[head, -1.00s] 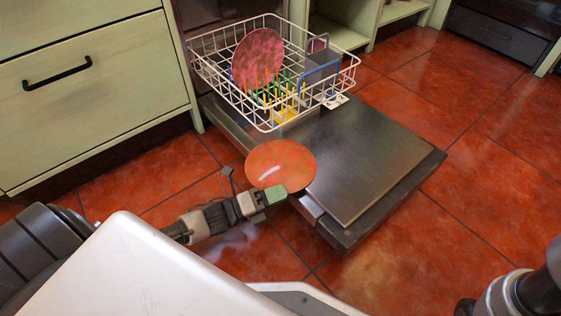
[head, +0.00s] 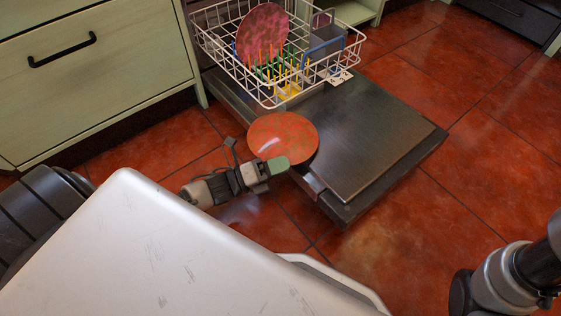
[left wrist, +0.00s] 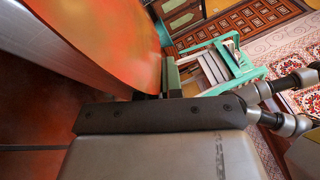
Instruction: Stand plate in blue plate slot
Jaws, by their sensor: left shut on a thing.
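An orange-red speckled plate (head: 283,136) is held by its near edge in my left gripper (head: 273,165), which is shut on it. The plate is over the near left edge of the open dishwasher door, in front of the rack. In the left wrist view the plate (left wrist: 110,30) fills the upper left, beside the gripper (left wrist: 172,80). The white wire rack (head: 232,68) has colored tines: yellow, green and blue. A pink-red plate (head: 263,32) stands upright near the blue tines (head: 236,55) at the rack's left. My right gripper is not in view.
The open dishwasher door (head: 375,145) lies flat and bare below the rack. A blue-framed basket (head: 325,48) stands at the rack's right. A green drawer cabinet (head: 95,75) borders the left. Open red tile floor (head: 470,150) lies to the right.

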